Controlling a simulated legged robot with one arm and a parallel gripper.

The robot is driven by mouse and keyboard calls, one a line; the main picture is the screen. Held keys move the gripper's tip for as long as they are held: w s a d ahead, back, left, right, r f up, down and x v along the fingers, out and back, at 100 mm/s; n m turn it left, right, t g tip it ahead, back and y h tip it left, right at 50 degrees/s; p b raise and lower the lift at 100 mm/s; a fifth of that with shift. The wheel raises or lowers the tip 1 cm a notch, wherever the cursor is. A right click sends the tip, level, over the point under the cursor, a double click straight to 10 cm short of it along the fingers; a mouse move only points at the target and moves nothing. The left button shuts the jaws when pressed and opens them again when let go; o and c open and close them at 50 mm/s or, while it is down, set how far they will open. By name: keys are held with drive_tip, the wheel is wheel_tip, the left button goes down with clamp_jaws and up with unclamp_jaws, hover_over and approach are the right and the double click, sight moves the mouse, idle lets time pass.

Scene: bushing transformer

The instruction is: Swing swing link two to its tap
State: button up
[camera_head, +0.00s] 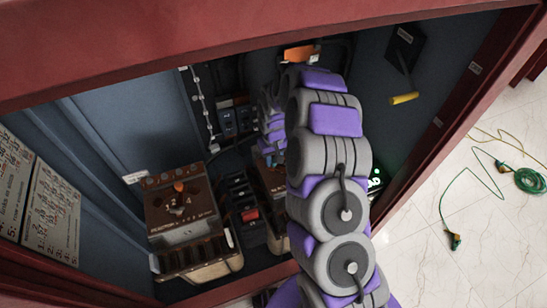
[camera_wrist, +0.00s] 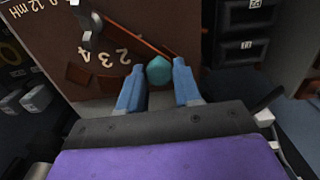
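In the wrist view, a brown panel (camera_wrist: 135,25) carries the light numerals 2, 3 and 4. A thin reddish-brown swing link (camera_wrist: 138,36) slants across it from a grey fitting (camera_wrist: 88,22) at upper left towards a teal knob (camera_wrist: 159,71). My gripper (camera_wrist: 157,67) has two blue fingers, one on each side of the knob, with visible gaps; it is open. Flat brown contacts (camera_wrist: 79,73) lie near the numeral 4. In the head view, a second brown unit (camera_head: 270,178) is mostly hidden behind my arm, as are my fingertips.
A similar brown unit (camera_head: 182,212) with an orange knob stands at left in the red-framed cabinet. Dark switch blocks (camera_head: 243,198) sit between the units. A yellow-handled lever (camera_head: 404,98) hangs on the right wall. Green cables (camera_head: 528,180) lie on the tiled floor outside.

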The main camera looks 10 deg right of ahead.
drive_tip(key=o, duration=0.4)
drive_tip(key=shift+r, duration=0.1)
wheel_tip(320, 180, up, 17)
drive_tip(key=p, duration=0.2)
idle(0.3)
drive_tip(key=shift+a, duration=0.1)
idle(0.3)
